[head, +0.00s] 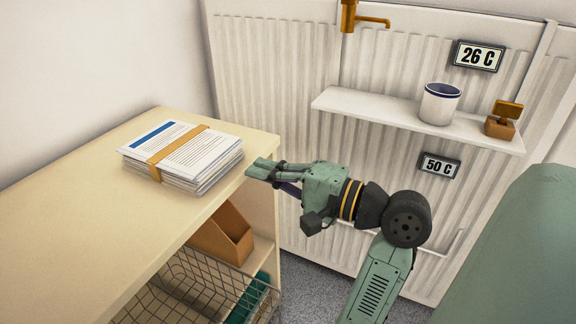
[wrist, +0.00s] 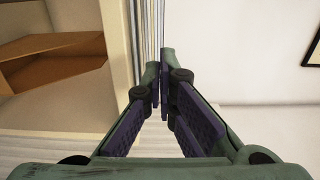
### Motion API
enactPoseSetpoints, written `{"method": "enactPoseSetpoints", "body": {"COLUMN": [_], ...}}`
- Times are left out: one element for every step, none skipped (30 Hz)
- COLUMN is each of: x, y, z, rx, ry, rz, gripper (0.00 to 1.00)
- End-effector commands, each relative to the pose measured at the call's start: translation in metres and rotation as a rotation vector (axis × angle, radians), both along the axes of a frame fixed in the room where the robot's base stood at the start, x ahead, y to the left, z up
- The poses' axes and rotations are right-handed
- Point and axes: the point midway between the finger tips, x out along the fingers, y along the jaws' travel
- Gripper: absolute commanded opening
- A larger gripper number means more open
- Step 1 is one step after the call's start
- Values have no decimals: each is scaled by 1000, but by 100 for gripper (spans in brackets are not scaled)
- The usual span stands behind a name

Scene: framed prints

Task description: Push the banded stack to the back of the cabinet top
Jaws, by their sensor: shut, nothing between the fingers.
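The banded stack (head: 190,150) is a pile of white papers with a tan band around it and a blue stripe on its top sheet. It lies flat on the pale wooden cabinet top (head: 70,210), towards the right end. My gripper (head: 256,168) is shut and empty. It points left at the stack's right side, close to the cabinet's right edge. I cannot tell whether the fingertips touch the stack. In the wrist view my shut gripper (wrist: 159,65) hides much of the middle, and thin striped edges beyond the fingertips may be the stack's pages.
Under the top are a brown open box (head: 222,238) and a wire basket (head: 205,285). A white shelf (head: 375,108) on the ribbed panel holds a mug (head: 440,104) and a small wooden item (head: 503,120). The cabinet top left of the stack is clear.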

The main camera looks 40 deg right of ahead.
Motion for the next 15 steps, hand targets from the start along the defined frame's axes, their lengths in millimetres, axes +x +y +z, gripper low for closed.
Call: {"method": "enactPoseSetpoints", "body": {"x": [10,16,23,28,32,38,41,45,48,51,53,55,56,57,57], "y": [4,6,9,10,12,14,15,16,17,18,19,19,20,20,20], "z": [0,0,0,0,0,0,0,0,0,0,0,0,0,0,0], "rx": [1,1,0,1,1,1,1,1,1,1,1,1,1,1,1], "ry": [0,1,0,0,0,-1,0,0,-1,-1,-1,0,0,0,-1], "rz": [4,4,4,3,2,2,2,2,2,2,2,1,1,1,0], "gripper": [0,0,0,0,0,0,0,0,0,0,0,0,0,0,0]}}
